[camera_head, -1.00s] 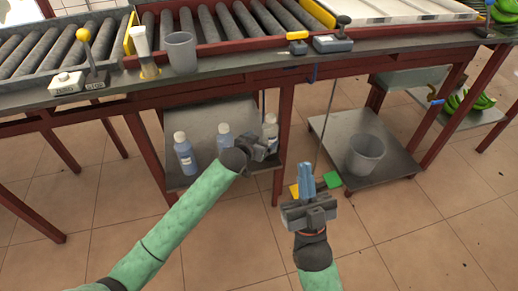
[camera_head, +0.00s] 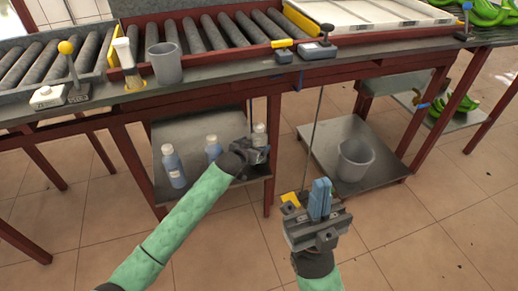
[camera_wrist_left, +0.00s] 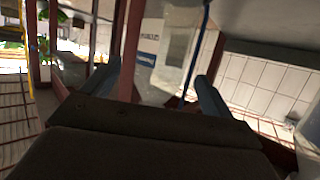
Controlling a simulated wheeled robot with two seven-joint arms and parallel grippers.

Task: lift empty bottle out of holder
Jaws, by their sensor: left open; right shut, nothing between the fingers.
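Three capped bottles stand on the lower shelf: a left one (camera_head: 173,166), a middle one (camera_head: 213,149) and a right one (camera_head: 260,130), partly hidden by my left gripper. My left gripper (camera_head: 264,152) is open in front of the right bottle. In the left wrist view a labelled bottle (camera_wrist_left: 150,45) shows beyond and between the fingers, not clearly touched. My right gripper (camera_head: 319,199) is shut and empty, fingers up.
A grey cup (camera_head: 165,63) stands on the bench (camera_head: 220,72), beside the bottle holder. A grey bin (camera_head: 355,160) stands on a low platform (camera_head: 318,150) at right. Red legs and a thin rod stand near my grippers. Open tiled floor lies in front.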

